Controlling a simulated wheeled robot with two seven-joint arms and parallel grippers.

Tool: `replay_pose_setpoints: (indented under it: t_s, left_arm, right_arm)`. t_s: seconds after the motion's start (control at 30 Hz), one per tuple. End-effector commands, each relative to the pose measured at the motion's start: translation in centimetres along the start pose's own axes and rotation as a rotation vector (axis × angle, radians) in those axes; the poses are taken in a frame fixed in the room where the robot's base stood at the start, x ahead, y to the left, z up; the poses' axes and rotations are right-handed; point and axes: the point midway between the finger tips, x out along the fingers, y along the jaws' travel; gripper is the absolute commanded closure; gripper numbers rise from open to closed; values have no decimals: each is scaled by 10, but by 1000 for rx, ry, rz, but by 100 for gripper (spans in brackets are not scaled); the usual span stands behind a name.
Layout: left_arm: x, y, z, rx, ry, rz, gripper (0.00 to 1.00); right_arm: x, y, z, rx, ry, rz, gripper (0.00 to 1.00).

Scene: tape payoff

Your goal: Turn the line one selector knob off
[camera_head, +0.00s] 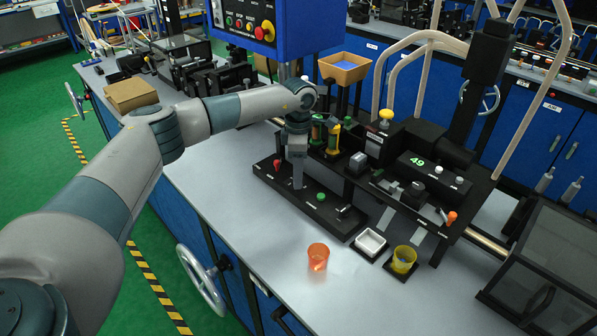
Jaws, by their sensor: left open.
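My left gripper (297,184) points straight down over a long black control base (313,213) on the grey bench. Its fingers reach down close to the base and hide part of its top. I cannot tell whether they touch a knob there. On this base a small red-tipped control (277,164) shows left of the fingers. A green button (321,197) and a dark knob-like control (343,211) show to their right. I cannot read which control is the line one selector knob. My left gripper is open. My right gripper is not in view.
An orange cup (318,256), a white tray (370,242) and a yellow cup (403,259) stand in front. A blue control box (250,28) hangs above. The front left bench top is clear.

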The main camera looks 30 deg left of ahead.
Motion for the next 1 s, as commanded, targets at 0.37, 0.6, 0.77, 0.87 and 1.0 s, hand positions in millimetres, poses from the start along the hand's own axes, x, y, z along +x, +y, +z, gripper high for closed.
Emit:
replay_pose_setpoints:
  t_s: [0.37,0.6,0.77,0.87,1.0]
  left_arm:
    - [-28,0,0,0,-1,2,57]
    - [-78,1,0,0,-1,2,57]
    - [-110,0,0,0,-2,2,57]
    - [-130,1,0,1,-2,3,57]
    - [-152,0,0,1,-1,2,57]
  right_arm:
    - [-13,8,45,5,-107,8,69]
    - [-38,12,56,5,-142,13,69]
    - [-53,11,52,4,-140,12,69]
    - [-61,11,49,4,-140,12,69]
    - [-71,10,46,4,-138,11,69]
